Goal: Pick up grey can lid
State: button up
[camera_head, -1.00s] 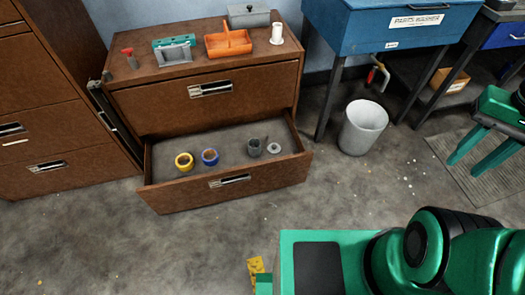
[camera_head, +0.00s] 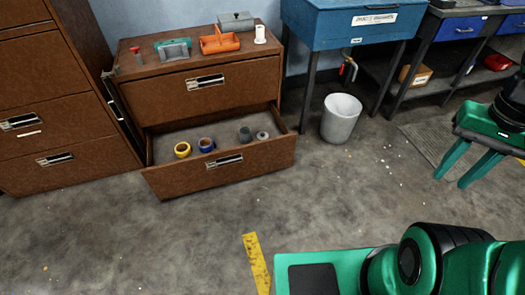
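A small light grey round piece (camera_head: 263,136) with a darker centre lies at the right end of the open bottom drawer (camera_head: 222,175); it may be the grey can lid, but it is too small to be sure. A dark grey can-like piece (camera_head: 245,135) stands just left of it. My gripper (camera_head: 452,181) is at the right of the view, over the floor and far from the drawer. Its two green fingers are apart with nothing between them.
A yellow roll (camera_head: 182,150) and a blue roll (camera_head: 206,145) lie in the drawer's left part. An orange tote (camera_head: 219,42) stands on the cabinet. A white bin (camera_head: 341,120) stands right of the drawer. The floor in front is clear.

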aim_at(261, 136)
jog(key=z, duration=0.15)
jog(key=k, duration=0.2)
jog(key=u, duration=0.9)
jog(key=i, duration=2.35)
jog(key=z, duration=0.6)
